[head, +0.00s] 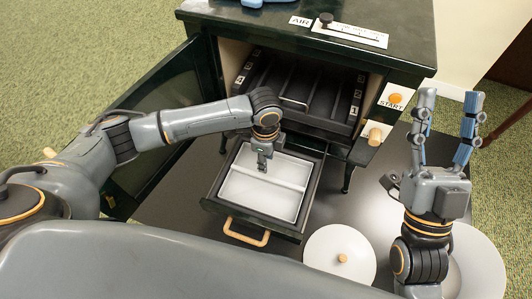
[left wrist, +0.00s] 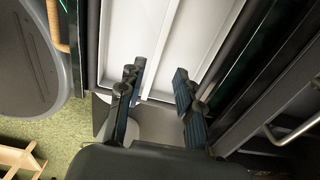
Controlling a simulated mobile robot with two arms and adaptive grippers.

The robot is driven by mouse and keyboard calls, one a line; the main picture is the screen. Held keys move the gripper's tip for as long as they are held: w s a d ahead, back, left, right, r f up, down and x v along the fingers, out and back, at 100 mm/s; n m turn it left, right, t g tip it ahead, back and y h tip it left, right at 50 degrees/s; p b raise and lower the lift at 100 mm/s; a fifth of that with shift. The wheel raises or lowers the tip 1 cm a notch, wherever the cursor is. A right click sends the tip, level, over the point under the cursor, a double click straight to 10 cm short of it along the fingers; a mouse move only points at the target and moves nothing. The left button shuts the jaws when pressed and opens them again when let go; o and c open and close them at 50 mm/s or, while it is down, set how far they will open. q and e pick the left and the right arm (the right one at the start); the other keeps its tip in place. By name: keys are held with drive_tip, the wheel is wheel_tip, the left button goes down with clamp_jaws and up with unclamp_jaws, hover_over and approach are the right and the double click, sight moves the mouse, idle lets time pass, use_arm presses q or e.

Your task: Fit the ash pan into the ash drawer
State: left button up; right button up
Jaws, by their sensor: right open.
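The ash drawer (head: 285,231), dark with a wooden handle, is pulled out below the stove opening. The pale ash pan (head: 245,194), with a raised ridge across its middle, lies within the drawer's walls; I cannot tell whether it sits fully flat. It also shows in the left wrist view (left wrist: 133,35). My left gripper (head: 263,166) points down over the pan's middle. In the left wrist view its fingers (left wrist: 160,68) are apart, with the ridge showing between them and nothing visibly held. My right gripper (head: 449,97) is open and empty, raised at the right with fingers up.
The dark stove (head: 290,32) stands behind, its door (head: 170,90) open to the left and a slotted grate (head: 300,85) inside. A round white lid (head: 325,275) with a wooden knob lies right of the drawer. A pale round thing (head: 485,265) is partly behind my right arm.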

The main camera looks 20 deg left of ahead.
use_arm(q)
drive_tip(key=d+r+n+t+h, duration=0.1)
drive_tip(key=d+r+t+h, duration=0.2)
drive_tip(key=d, duration=0.5)
drive_tip(key=d+r+n+t+h, duration=0.1)
drive_tip(key=d+r+h, duration=0.25)
drive_tip(key=d, duration=0.45)
drive_tip(key=w+d+r+n+t+h, duration=0.1)
drive_tip(key=d+r+n+t+h, duration=0.3)
drive_tip(key=r, duration=0.7)
drive_tip(key=s+a+r+n+t+y, duration=0.2)
drive_tip(key=s+a+r+n+t, duration=0.1)
drive_tip(key=a+r+t, duration=0.5)
drive_tip(key=s+a+r+n+t+y, duration=0.1)
drive_tip(key=s+a+r+n+t, duration=0.3)
drive_tip(key=a+r+t, duration=0.5)
wheel_tip(320, 180, up, 4)
drive_tip(key=a+n, duration=0.2)
drive_tip(key=shift+s+a+f+y, duration=0.2)
drive_tip(key=shift+a+y, duration=0.15)
